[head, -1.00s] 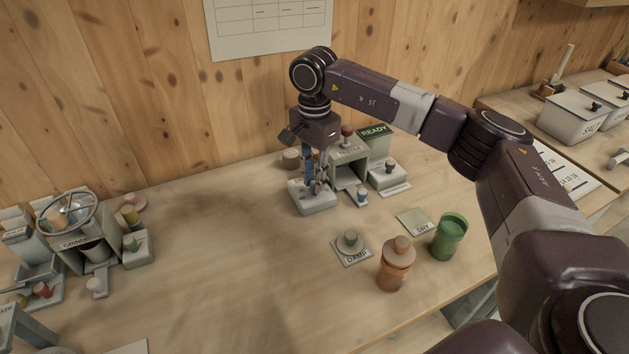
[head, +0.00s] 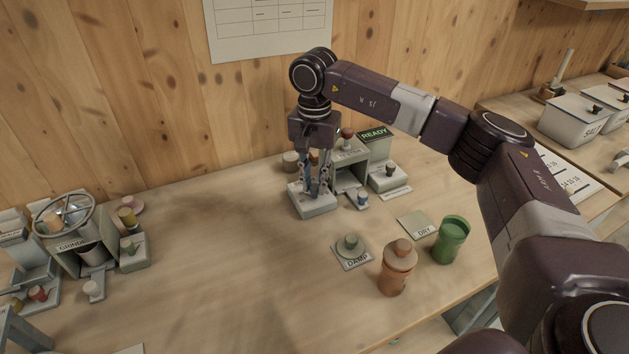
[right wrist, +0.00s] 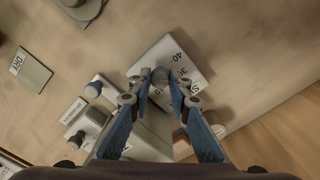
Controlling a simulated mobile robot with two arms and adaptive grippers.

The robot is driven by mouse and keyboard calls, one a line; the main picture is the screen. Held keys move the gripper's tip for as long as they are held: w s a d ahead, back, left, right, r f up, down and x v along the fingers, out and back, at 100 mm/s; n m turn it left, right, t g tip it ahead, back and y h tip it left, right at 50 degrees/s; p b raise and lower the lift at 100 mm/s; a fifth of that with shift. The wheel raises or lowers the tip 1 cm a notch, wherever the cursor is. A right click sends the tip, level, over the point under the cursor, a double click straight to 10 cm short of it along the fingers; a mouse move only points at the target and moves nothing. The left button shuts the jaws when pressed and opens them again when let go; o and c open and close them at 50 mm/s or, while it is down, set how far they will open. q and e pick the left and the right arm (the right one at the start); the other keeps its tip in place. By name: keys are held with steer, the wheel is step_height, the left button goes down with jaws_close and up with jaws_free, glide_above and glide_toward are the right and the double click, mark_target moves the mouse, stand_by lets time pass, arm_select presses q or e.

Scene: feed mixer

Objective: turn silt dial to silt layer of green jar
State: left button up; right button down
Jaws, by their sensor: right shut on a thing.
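The silt dial is a pale box (head: 318,208) on the bench below my right gripper (head: 316,189). In the right wrist view its white face (right wrist: 182,57) carries dark numbers, including "40", and a grey round knob (right wrist: 160,76). The right gripper points down and is shut on that knob, a finger on each side. The fingers and knob hide part of the scale, so the setting cannot be read. The green jar (head: 451,240) stands upright at the right of the bench; its layers cannot be made out. My left gripper is not in view.
A mixer with a "READY" sign (head: 374,134) stands just behind the dial. An orange jar (head: 397,270), a "DAMP" pad (head: 352,259) and a "DRY" pad (head: 414,220) lie in front. A grinder (head: 75,245) is at left. The middle bench is clear.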

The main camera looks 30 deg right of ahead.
mark_target(314, 185)
steer(key=shift+w+r, duration=0.1)
steer(key=shift+r, duration=0.05)
steer(key=c, duration=1.8)
jaws_free()
step_height(314, 185, up, 12)
